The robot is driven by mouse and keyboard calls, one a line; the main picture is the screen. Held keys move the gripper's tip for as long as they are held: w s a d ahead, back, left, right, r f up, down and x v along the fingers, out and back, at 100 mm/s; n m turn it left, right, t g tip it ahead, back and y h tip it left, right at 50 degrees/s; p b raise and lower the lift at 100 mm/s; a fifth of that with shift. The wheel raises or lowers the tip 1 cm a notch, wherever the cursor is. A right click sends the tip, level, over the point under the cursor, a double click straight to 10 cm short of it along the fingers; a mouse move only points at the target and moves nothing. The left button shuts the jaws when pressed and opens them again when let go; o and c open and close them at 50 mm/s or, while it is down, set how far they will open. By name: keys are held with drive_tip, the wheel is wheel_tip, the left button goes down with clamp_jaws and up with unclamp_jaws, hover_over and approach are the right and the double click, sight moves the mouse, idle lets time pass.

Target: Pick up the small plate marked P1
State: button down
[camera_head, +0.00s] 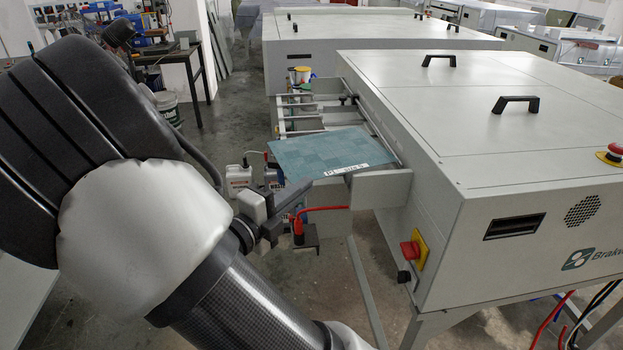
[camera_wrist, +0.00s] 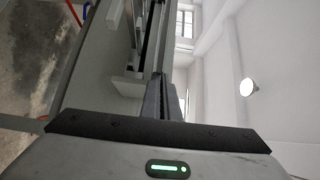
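The plate marked P1 (camera_head: 330,150) is a flat blue-green sheet with a white label near its front right edge. It lies level on the feed frame at the left end of the grey machine. My gripper (camera_head: 300,192) is at the plate's near left edge, with its fingers pointing towards it; the head view does not show whether they touch. In the wrist view the fingers (camera_wrist: 166,98) appear close together, seen nearly end-on. I cannot tell whether the plate's edge lies between them. The plate's face is not visible in that view.
The grey machine (camera_head: 480,130) with black handles fills the right. A red switch on a yellow base (camera_head: 414,250) is on its near side. Plastic bottles (camera_head: 238,180) stand behind my gripper. A red hose (camera_head: 322,208) runs below the plate.

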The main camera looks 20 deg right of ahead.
drive_tip(key=shift+s+a+r+p, duration=0.2)
drive_tip(key=shift+s+a+r, duration=0.15)
drive_tip(key=shift+a, duration=0.35)
drive_tip(key=shift+s+a+r+p, duration=0.2)
drive_tip(key=shift+s+a, duration=0.25)
drive_tip(key=shift+a, duration=0.25)
